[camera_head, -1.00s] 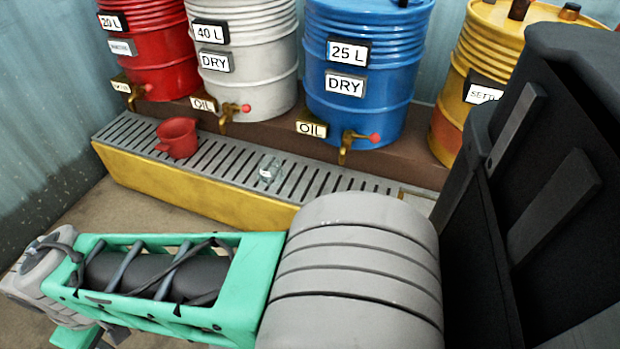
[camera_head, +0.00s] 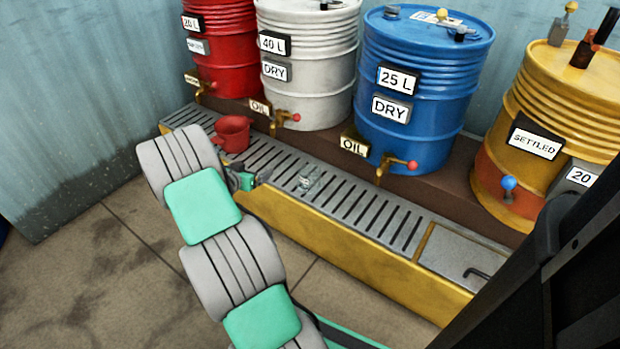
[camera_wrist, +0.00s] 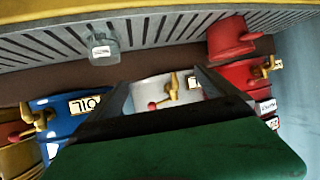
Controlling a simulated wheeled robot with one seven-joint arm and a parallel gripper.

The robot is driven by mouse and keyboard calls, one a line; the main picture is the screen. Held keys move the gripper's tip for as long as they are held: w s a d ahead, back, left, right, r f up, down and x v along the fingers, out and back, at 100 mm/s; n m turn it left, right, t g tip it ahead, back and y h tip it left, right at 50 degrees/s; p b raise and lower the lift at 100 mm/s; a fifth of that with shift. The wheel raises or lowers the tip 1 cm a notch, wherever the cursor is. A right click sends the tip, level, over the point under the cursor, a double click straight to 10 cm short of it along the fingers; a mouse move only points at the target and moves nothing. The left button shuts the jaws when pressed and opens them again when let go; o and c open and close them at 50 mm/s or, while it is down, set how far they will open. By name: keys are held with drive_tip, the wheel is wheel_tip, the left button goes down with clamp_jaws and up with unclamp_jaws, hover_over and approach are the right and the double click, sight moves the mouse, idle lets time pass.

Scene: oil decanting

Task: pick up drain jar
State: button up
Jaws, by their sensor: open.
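The drain jar is a small clear glass jar (camera_head: 309,181) with a pale label, standing on the slotted grating to the right of the red mug. In the wrist view the jar (camera_wrist: 103,45) shows near the upper left, with its label visible. My gripper (camera_head: 250,180) is partly hidden behind my wrist in the head view, left of the jar and near the grating's front edge. In the wrist view my gripper (camera_wrist: 163,84) has its dark fingers apart with nothing between them. The jar is outside the fingers, apart from them.
A red mug (camera_head: 232,133) stands on the grating (camera_head: 370,213) close to my wrist. Red, white, blue (camera_head: 418,95) and yellow (camera_head: 570,105) drums stand behind, with brass taps jutting over the grating. The yellow trough front (camera_head: 330,241) borders open floor.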

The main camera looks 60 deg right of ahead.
drive_tip(key=s+d+f+m+h+p, duration=0.1)
drive_tip(key=s+d+f+h, duration=0.2)
drive_tip(key=s+d+f, duration=0.4)
drive_tip(key=n+t+h, duration=0.1)
drive_tip(key=h, duration=0.1)
approach(313, 167)
drive_tip(key=d, duration=0.2)
drive_tip(key=d+b, duration=0.1)
drive_tip(key=d, duration=0.1)
drive_tip(key=w+d+b, duration=0.1)
drive_tip(key=d, duration=0.1)
drive_tip(key=shift+f, duration=0.15)
drive_tip(key=shift+c, duration=0.4)
drive_tip(key=c, duration=1.4)
drive_tip(key=shift+c, duration=0.2)
